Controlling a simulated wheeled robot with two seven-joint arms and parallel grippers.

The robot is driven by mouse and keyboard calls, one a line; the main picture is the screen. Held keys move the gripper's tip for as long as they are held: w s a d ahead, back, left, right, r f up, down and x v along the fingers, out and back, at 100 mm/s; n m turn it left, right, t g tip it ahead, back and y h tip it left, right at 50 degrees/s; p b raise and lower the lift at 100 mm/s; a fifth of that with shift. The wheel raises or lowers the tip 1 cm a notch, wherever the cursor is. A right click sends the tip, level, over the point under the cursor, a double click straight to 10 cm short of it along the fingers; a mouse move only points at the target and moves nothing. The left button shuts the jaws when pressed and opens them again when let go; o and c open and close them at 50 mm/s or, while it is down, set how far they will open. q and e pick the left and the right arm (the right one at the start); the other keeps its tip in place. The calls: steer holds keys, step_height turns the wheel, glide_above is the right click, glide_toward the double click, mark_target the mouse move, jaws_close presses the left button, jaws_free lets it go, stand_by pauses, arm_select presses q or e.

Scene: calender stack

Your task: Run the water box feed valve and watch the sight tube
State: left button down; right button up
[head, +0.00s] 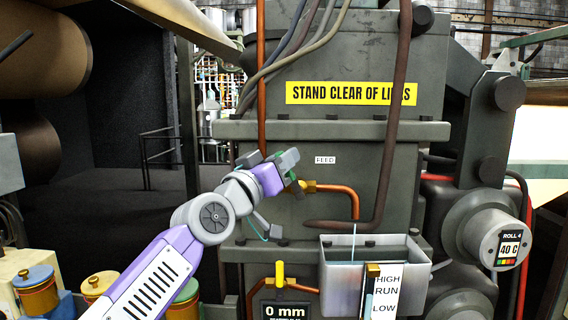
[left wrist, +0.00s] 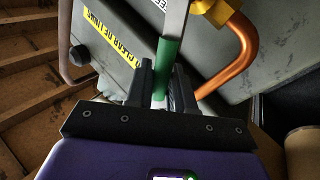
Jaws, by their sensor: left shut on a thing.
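My left gripper (head: 275,162) is shut on the green-sleeved valve lever (left wrist: 168,52), just left of the FEED label (head: 325,160). The fingers hide part of the lever in the head view. The brass feed valve body (head: 306,187) joins a copper pipe (head: 345,189) that bends down over the grey metal water box (head: 338,262). A thin pale streak (head: 354,240) runs from the pipe end into the box. The sight tube (head: 370,296) stands on the box front beside a HIGH, RUN, LOW scale (head: 386,293); its level is too small to read. My right gripper is out of view.
A display (head: 287,310) reads 0 mm below a yellow-handled valve (head: 280,272). A dark pipe (head: 392,130) and a roll end marked 40 C (head: 494,240) lie to the right. Lidded pots (head: 37,290) stand at lower left.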

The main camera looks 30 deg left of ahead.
arm_select(q)
steer(key=c, duration=1.1)
jaws_free()
steer(key=b+v, duration=0.2)
steer(key=v, duration=0.5)
steer(key=shift+s, duration=0.35)
